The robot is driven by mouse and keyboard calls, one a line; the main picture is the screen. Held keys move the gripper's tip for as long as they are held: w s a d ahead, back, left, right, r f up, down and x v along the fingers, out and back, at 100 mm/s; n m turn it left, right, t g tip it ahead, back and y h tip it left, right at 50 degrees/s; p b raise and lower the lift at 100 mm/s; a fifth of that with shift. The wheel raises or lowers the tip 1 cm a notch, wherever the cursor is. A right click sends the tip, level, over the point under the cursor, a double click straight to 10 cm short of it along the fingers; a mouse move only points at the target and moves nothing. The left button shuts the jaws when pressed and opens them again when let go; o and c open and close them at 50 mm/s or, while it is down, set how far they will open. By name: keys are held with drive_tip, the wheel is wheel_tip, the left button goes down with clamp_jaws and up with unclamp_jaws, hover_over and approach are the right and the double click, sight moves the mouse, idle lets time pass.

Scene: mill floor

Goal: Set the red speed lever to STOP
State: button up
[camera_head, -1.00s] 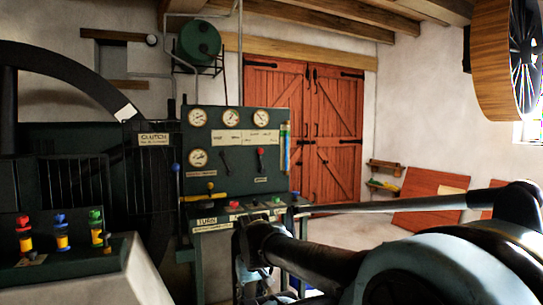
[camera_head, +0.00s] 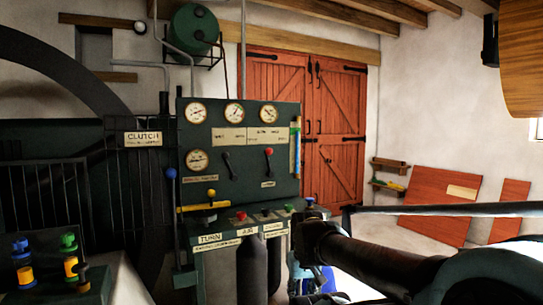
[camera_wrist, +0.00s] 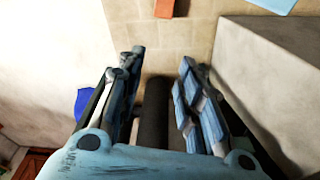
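The red speed lever appears to be the red-knobbed lever (camera_head: 268,153) on the right of the dark green control panel (camera_head: 236,182). Its knob points up, and the small label under it is too small to read. A black-knobbed lever (camera_head: 227,160) stands to its left. My gripper (camera_wrist: 160,65) is open, with its two fingers well apart in the wrist view. A dark cylinder (camera_wrist: 156,105) shows between the fingers; I cannot tell what it is. In the head view my gripper is low in front of the panel's right side, partly hidden by my arm, and apart from the lever.
A yellow lever (camera_head: 202,206) and a red knob (camera_head: 241,215) sit on the panel's lower ledge. A clutch lever with a blue knob (camera_head: 171,173) stands left. A console (camera_head: 50,245) with coloured knobs is at lower left. Floor near the red doors (camera_head: 331,130) looks clear.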

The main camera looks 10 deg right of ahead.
drive_tip(key=shift+w+a, duration=0.15)
drive_tip(key=shift+w, duration=0.1)
drive_tip(key=shift+o, duration=0.8)
drive_tip(key=o, duration=0.3)
drive_tip(key=shift+s+a+r, duration=0.1)
drive_tip(key=shift+s+r, duration=0.1)
drive_tip(key=shift+r, duration=0.05)
drive_tip(key=shift+o, duration=0.2)
drive_tip(key=w+a+r+m+t+y, duration=0.2)
drive_tip(key=w+a+r+m+y, duration=0.3)
drive_tip(key=w+r, duration=0.7)
drive_tip(key=w+a+r+m+t+y, duration=0.25)
drive_tip(key=w+r+m, duration=0.5)
drive_tip(key=w, duration=0.75)
drive_tip(key=m+t, duration=0.9)
drive_tip(key=m, duration=0.7)
approach(271, 152)
drive_tip(key=shift+y, duration=0.45)
drive_tip(key=x, duration=1.2)
drive_tip(key=shift+w+d+f, duration=0.1)
drive_tip(key=shift+d+f, duration=0.15)
drive_tip(key=shift+d, duration=0.1)
